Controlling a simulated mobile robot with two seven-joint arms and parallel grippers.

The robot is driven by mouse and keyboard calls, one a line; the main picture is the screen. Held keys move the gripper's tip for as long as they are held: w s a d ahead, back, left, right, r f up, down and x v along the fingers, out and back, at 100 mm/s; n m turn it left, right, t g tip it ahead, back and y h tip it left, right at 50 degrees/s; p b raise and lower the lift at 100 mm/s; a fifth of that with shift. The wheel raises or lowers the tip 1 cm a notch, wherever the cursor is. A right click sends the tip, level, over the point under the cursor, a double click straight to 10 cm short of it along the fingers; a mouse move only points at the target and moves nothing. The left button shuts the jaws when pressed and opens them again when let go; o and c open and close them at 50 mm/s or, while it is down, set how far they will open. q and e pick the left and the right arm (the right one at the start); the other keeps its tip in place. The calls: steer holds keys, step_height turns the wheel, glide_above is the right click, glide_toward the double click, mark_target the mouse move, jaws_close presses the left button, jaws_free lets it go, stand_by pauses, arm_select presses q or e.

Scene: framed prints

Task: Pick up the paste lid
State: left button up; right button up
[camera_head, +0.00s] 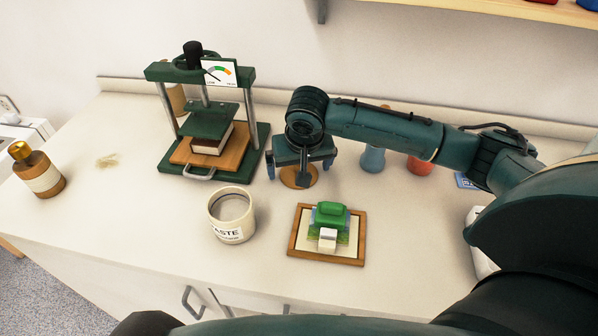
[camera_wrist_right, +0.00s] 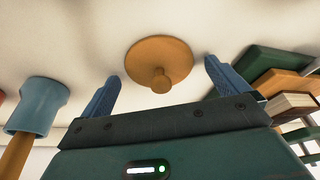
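The paste lid (camera_head: 299,177) is a flat round tan-brown disc lying on the counter. In the right wrist view the lid (camera_wrist_right: 160,56) shows whole, with a small knob at its centre. My right gripper (camera_head: 300,172) is open above the lid. In the right wrist view its blue fingers stand on either side of the lid, apart from it, with nothing between them. The cream paste jar (camera_head: 231,217), labelled "PASTE", stands open in front and to the left of the lid. My left gripper is not in view.
A green press (camera_head: 207,130) with a book (camera_head: 212,140) stands left of my right gripper. A framed print (camera_head: 327,235) with a green-handled tool lies in front. A blue pot (camera_head: 372,159) and red one (camera_head: 419,165) stand behind my arm. A brown bottle (camera_head: 40,174) is far left.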

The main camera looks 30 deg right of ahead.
steer(key=c, duration=1)
steer(key=shift+r, duration=0.1)
